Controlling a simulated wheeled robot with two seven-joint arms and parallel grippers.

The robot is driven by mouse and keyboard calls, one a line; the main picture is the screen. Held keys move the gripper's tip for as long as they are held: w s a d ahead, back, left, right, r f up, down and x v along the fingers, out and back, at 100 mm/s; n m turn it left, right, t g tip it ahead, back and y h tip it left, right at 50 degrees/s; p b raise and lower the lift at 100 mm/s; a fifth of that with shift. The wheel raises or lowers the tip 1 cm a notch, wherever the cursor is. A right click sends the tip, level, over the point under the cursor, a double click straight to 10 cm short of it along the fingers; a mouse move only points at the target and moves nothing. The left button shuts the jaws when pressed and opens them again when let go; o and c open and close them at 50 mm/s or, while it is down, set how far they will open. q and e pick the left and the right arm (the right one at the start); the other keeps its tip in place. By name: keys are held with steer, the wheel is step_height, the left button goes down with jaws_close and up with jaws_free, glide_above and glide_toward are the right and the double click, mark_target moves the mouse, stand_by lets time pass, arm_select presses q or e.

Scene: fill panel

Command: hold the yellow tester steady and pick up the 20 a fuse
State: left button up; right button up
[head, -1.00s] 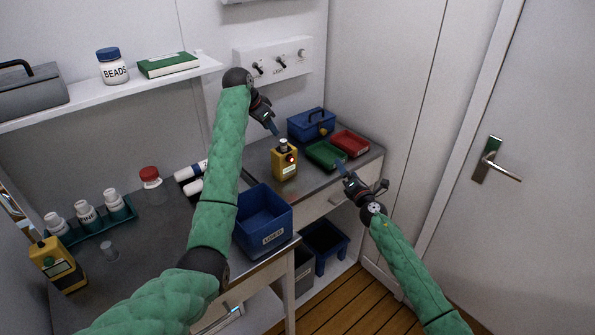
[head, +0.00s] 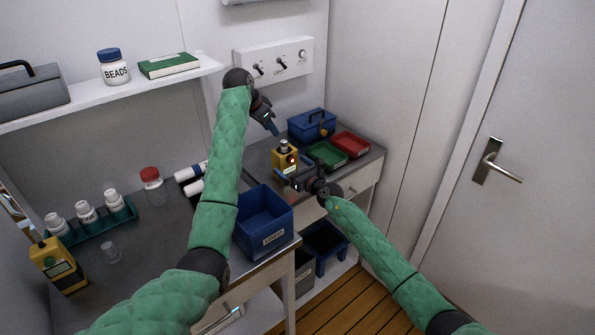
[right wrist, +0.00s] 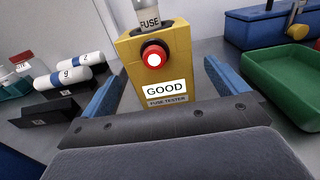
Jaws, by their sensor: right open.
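The yellow fuse tester (head: 279,159) stands upright on the far counter. In the right wrist view the tester (right wrist: 187,58) shows a red-ringed button and a GOOD label. A pale cylinder marked FUSE (right wrist: 149,17) stands upright in its top; its rating is not readable, and its upper end is cut off. It also shows in the head view (head: 284,144). My right gripper (head: 281,178) is open in front of the tester, its blue fingers spread to either side. I cannot tell whether they touch it. My left gripper (head: 275,130) hangs just above and left of the tester; its jaw opening is unclear.
A green tray (head: 326,155), a red tray (head: 351,143) and a blue padlocked box (head: 312,124) stand right of and behind the tester. A blue bin (head: 262,222) is at the counter's front. White cylinders (right wrist: 71,73) lie to the left. A switch panel (head: 273,62) is on the wall.

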mark_target(290, 164)
steer(key=shift+x, duration=2.5)
